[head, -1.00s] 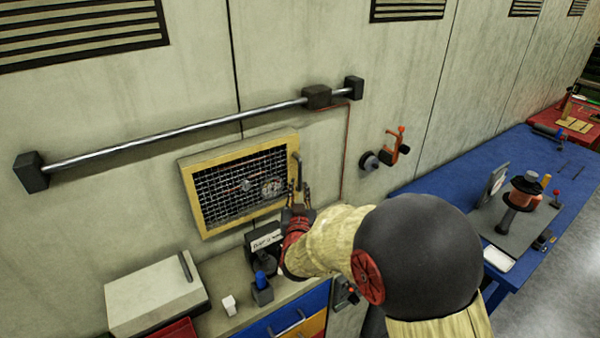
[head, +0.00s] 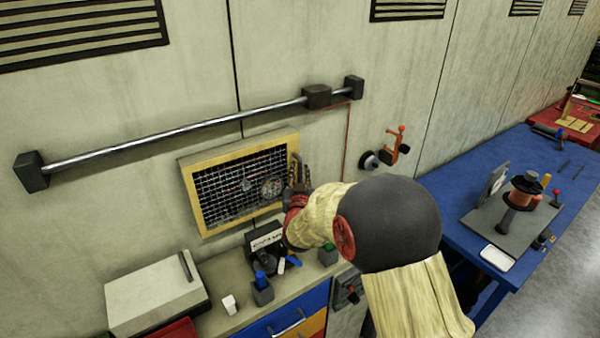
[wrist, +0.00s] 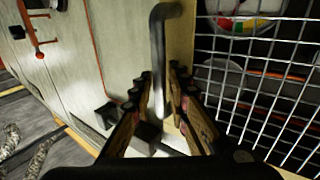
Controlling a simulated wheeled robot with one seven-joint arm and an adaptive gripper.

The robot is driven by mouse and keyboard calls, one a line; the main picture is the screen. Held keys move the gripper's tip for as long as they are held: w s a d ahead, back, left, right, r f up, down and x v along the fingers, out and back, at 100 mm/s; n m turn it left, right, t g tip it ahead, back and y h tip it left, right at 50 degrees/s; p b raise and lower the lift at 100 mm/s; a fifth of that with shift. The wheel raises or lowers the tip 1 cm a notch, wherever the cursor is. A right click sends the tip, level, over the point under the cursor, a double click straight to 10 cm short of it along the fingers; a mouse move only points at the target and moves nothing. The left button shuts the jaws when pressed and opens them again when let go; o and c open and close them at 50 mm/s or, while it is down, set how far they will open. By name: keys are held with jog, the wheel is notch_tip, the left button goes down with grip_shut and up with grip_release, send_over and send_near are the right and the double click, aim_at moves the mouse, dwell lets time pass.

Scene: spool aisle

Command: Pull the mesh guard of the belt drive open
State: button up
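The mesh guard (head: 222,195) is a dark wire grid in a yellow frame on the wall, lying flat in its frame; a gauge and other parts show behind it. It also fills the right of the wrist view (wrist: 262,72). Its grey bar handle (wrist: 157,48) stands upright on the right side of the frame. My gripper (wrist: 162,82) is open, with one finger on each side of the handle's lower part. There seems to be a small gap on each side. In the head view my gripper (head: 300,178) is at the frame's right edge and partly hides the handle.
A metal rail (head: 180,133) with a dark block runs above the guard. A counter (head: 220,268) below carries a pale box (head: 150,295), a dark sign and small items. An orange clamp-like fixture (head: 397,145) is on the wall to the right. A blue bench (head: 470,180) stands at right.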

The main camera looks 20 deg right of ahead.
jog(key=shift+c, duration=0.9)
grip_shut()
